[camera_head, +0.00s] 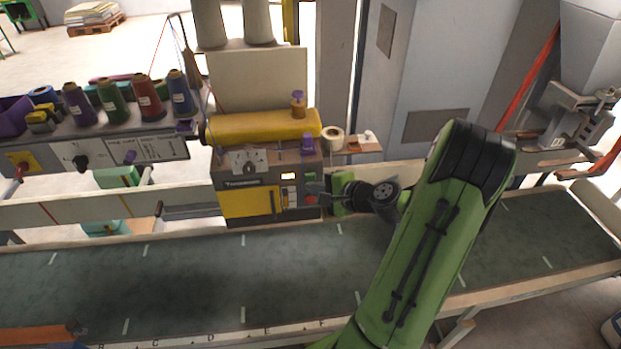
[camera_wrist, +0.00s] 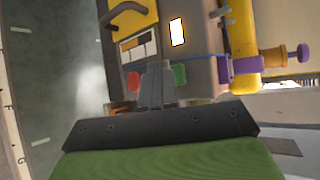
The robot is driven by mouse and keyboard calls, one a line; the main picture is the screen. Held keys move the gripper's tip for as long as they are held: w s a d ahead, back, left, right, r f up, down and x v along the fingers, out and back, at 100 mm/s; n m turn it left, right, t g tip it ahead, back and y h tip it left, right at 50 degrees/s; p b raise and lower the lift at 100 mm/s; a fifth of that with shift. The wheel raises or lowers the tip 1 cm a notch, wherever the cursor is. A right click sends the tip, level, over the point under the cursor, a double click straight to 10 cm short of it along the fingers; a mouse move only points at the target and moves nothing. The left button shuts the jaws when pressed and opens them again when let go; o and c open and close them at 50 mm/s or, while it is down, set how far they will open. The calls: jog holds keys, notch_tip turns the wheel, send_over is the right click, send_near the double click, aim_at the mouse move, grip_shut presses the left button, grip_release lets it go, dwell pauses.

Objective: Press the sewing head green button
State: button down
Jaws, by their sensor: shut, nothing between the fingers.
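The sewing head (camera_head: 240,170) is a grey box with a yellow front panel and a yellow top, standing behind the conveyor. Its green button (camera_wrist: 180,75) shows in the wrist view just right of my fingertips, and a red button (camera_wrist: 133,81) shows to their left. In the head view, the buttons are small and partly hard to make out at the right of the panel. My gripper (camera_wrist: 157,66) is shut and empty, its fingers pointing at the button face between the two buttons. It also shows in the head view (camera_head: 318,190), close to the panel. Contact cannot be told.
The dark conveyor belt (camera_head: 190,280) runs across in front of the head. A thread rack with several spools (camera_head: 115,102) stands at left. A purple knob (camera_wrist: 302,53) sticks out from the head. A tape roll (camera_head: 333,137) is on its right.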

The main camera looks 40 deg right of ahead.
jog(key=shift+w+d, duration=0.2)
jog(key=shift+w, duration=0.1)
jog(key=shift+w+d+p, duration=0.25)
jog(key=shift+w+p, duration=0.05)
jog(key=shift+w, duration=0.1)
dwell(0.5)
dwell(0.4)
jog(key=shift+s+a+b, duration=0.3)
jog(key=shift+s+a, duration=0.2)
jog(key=shift+s, duration=0.25)
jog(key=s+a+b, duration=0.1)
jog(key=s, duration=0.1)
jog(key=s+a, duration=0.1)
jog(key=s, duration=0.1)
jog(key=shift+a+b, duration=0.35)
jog(key=shift+a, duration=0.05)
jog(key=shift+a, duration=0.1)
dwell(0.3)
